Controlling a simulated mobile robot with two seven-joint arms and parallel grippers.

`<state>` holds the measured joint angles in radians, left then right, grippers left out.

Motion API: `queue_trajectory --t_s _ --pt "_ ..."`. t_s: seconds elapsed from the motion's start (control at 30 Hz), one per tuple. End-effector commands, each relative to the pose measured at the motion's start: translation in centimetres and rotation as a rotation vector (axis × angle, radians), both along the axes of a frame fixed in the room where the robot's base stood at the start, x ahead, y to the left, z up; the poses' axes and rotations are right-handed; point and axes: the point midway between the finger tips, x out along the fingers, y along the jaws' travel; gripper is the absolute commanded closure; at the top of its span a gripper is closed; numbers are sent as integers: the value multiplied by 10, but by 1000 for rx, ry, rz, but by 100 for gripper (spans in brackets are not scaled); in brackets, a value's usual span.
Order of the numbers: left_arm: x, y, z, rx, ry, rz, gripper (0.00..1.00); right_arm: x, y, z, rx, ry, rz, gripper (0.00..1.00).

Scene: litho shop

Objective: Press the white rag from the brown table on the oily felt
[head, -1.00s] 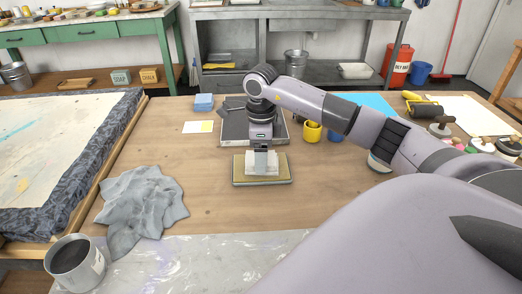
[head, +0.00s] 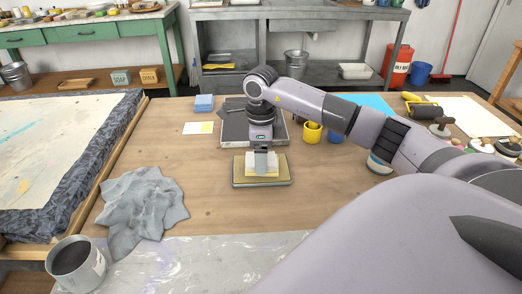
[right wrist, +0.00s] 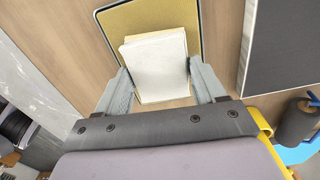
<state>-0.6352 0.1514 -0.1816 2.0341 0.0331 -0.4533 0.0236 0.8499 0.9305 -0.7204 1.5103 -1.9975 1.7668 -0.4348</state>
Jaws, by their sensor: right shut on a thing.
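The white rag (head: 251,164) is a folded block, white on top with a cream lower layer. It lies over the tan felt (head: 241,178), which sits on a grey-rimmed plate on the brown table (head: 200,222). My right gripper (head: 261,172) points down with its fingers around the rag, shut on it. In the right wrist view the rag (right wrist: 155,62) is between the fingertips of the right gripper (right wrist: 158,80), over the near part of the felt (right wrist: 150,18). Rag and felt appear to touch. The rag's underside is hidden. My left gripper is not in view.
A blue block (head: 204,103) and a small card (head: 197,128) lie behind left. A crumpled grey cloth (head: 142,210) and a can (head: 75,262) are front left. A yellow cup (head: 312,133) stands behind right. Table between cloth and felt is clear.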

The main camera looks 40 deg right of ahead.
Motion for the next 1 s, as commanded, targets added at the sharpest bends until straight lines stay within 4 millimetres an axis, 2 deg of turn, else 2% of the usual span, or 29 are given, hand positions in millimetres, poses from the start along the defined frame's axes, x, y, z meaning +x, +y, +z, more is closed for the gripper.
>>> queue_trajectory --t_s 0.1,0.7,1.0 --pt "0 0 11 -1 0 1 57 0 0 13 -1 -2 -1 55" --pt "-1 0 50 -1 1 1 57 1 0 62 -1 -4 0 55" --pt "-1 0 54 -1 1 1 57 0 0 68 0 -3 0 55"
